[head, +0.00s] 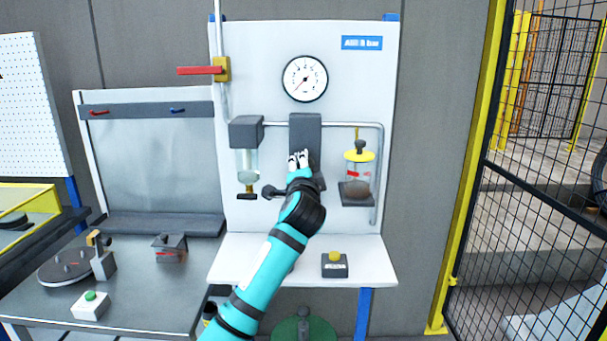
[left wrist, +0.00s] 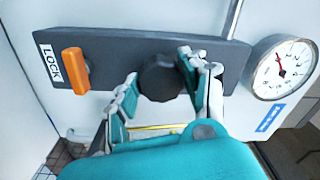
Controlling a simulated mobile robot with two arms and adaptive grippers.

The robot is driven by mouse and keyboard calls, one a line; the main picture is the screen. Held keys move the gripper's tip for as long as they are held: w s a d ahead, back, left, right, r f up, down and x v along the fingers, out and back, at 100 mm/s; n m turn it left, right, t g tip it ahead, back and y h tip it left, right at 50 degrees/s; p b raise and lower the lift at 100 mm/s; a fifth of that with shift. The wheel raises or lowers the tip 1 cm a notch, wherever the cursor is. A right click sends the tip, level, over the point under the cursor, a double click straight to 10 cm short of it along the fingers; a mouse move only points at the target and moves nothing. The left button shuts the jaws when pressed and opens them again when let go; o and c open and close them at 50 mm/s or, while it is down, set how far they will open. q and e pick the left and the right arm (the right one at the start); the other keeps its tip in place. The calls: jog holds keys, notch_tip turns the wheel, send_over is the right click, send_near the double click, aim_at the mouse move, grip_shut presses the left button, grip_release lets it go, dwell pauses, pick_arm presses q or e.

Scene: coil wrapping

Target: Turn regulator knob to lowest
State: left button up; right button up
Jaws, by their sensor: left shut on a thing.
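The regulator is a dark grey upright block (head: 305,128) on the white panel, below the round gauge (head: 305,79). Its black round knob (left wrist: 160,79) shows in the left wrist view, with an orange lever (left wrist: 75,70) beside a LOCK label on the same block. My left gripper (head: 299,160) is at the block, and its arm hides the knob in the head view. In the left wrist view its two fingers (left wrist: 160,86) are on either side of the knob, shut on it. The gauge also shows in the left wrist view (left wrist: 284,67). My right gripper is not in view.
A clear-bowled filter (head: 246,160) hangs left of the block, and a yellow-topped jar unit (head: 358,175) is on the right. A red-handled valve (head: 200,70) is at upper left. A yellow-button box (head: 334,264) stands on the white shelf (head: 375,262). Mesh fencing is at right.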

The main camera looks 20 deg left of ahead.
pick_arm(q)
jog(key=shift+f+n, duration=0.25)
jog(key=shift+n, duration=0.35)
jog(key=o, duration=0.9)
jog(key=shift+o, duration=1.4)
jog(key=shift+r, duration=0.15)
jog(key=shift+s, duration=0.15)
jog(key=v, duration=1.1)
jog(key=shift+s, duration=0.4)
jog(key=shift+d, duration=0.15)
